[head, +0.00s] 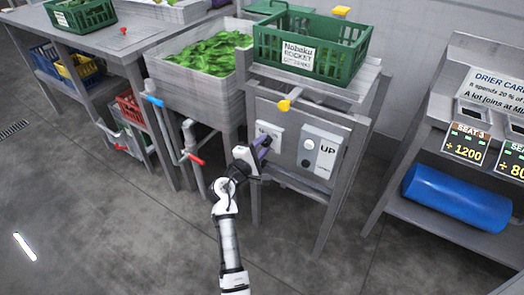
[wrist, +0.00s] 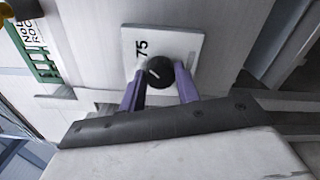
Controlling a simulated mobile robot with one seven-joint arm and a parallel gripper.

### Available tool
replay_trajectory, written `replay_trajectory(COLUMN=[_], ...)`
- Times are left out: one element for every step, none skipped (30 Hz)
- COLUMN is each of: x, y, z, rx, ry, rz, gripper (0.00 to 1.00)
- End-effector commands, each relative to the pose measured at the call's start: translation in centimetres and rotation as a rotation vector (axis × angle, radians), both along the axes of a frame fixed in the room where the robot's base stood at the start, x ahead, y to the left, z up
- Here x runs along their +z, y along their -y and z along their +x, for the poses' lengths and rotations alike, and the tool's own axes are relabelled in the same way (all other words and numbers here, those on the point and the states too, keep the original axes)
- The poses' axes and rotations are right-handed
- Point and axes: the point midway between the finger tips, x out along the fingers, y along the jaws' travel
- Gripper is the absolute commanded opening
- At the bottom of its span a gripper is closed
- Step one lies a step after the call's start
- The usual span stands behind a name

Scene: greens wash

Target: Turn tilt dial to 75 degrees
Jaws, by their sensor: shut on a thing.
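The tilt dial (wrist: 159,71) is a round black knob with a pale pointer line on a white plate (wrist: 188,44). The number 75 is printed on the plate beside the knob. The pointer is tilted; I cannot tell exactly what it reads. My gripper (wrist: 160,84) has its two purple fingers on either side of the knob and is shut on it. In the head view my gripper (head: 262,146) is at the white dial plate (head: 269,130) on the grey stand's front panel, and it hides the knob there.
A switch box (head: 321,150) marked UP is right of the dial. A yellow knob (head: 284,105) sticks out above. A green crate (head: 348,68) stands on top. A red-handled tap (head: 194,159) is to the left. Floor in front is clear.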

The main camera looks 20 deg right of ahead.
Motion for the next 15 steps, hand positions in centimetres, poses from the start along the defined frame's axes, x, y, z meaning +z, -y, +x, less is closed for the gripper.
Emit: replay_trajectory(x=[-0.36, -0.34, -0.3, -0.28, -0.26, -0.24, -0.22, -0.21, -0.19, -0.19, -0.17, -0.15, -0.15, -0.14, -0.13], y=[-0.05, -0.06, -0.06, -0.06, -0.07, -0.07, -0.07, -0.07, -0.07, -0.06, -0.06, -0.05, -0.06, -0.05, -0.05], z=[-0.01, -0.01, -0.01, 0.0, 0.0, -0.01, -0.01, -0.01, -0.01, -0.02, -0.01, -0.01, -0.01, -0.02, -0.01], rx=[0.0, 0.0, 0.001, 0.001, 0.001, 0.001, 0.001, 0.001, 0.001, 0.001, 0.001, 0.001, 0.0, 0.0, 0.0], ry=[0.018, 0.028, 0.04, 0.05, 0.058, 0.066, 0.072, 0.077, 0.084, 0.087, 0.09, 0.093, 0.094, 0.095, 0.096], rz=[0.015, 0.023, 0.033, 0.04, 0.047, 0.053, 0.058, 0.062, 0.067, 0.069, 0.072, 0.074, 0.076, 0.077, 0.078], gripper=[0.09, 0.09, 0.09, 0.09, 0.09, 0.09, 0.09, 0.09, 0.09, 0.09, 0.09, 0.09, 0.09, 0.09, 0.09])
